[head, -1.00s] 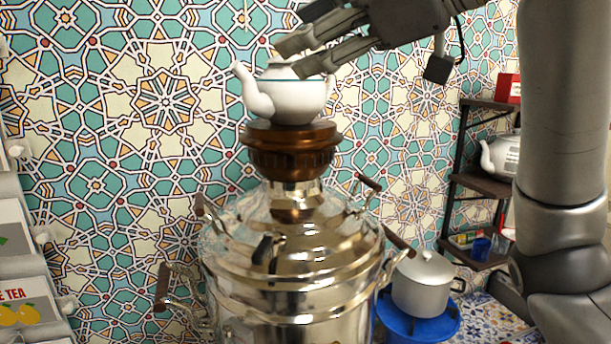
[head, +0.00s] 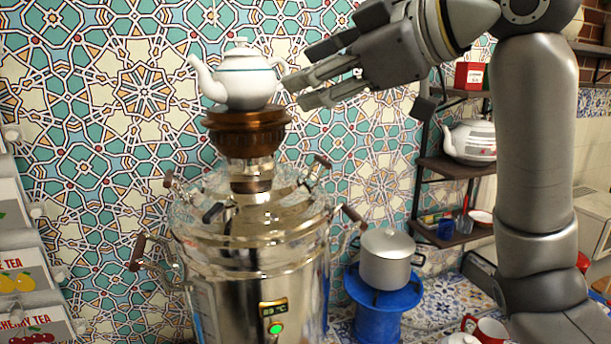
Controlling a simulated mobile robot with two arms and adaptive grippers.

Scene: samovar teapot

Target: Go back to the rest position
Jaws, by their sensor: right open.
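A white teapot (head: 247,84) with a thin green band stands upright on the brown top (head: 247,133) of the large silver samovar (head: 262,240). My right gripper (head: 297,92) is open and empty. Its fingers point left, just right of the teapot, and appear apart from it. My right arm comes in from the right side of the view. The teapot's handle side lies close to the fingertips. My left gripper is not in view.
A silver pot (head: 386,262) stands on a blue stand (head: 378,306) right of the samovar. A wall shelf (head: 452,169) holds another white teapot (head: 471,142). Tea boxes (head: 24,270) line the left edge. A red mug (head: 487,330) is at the bottom right.

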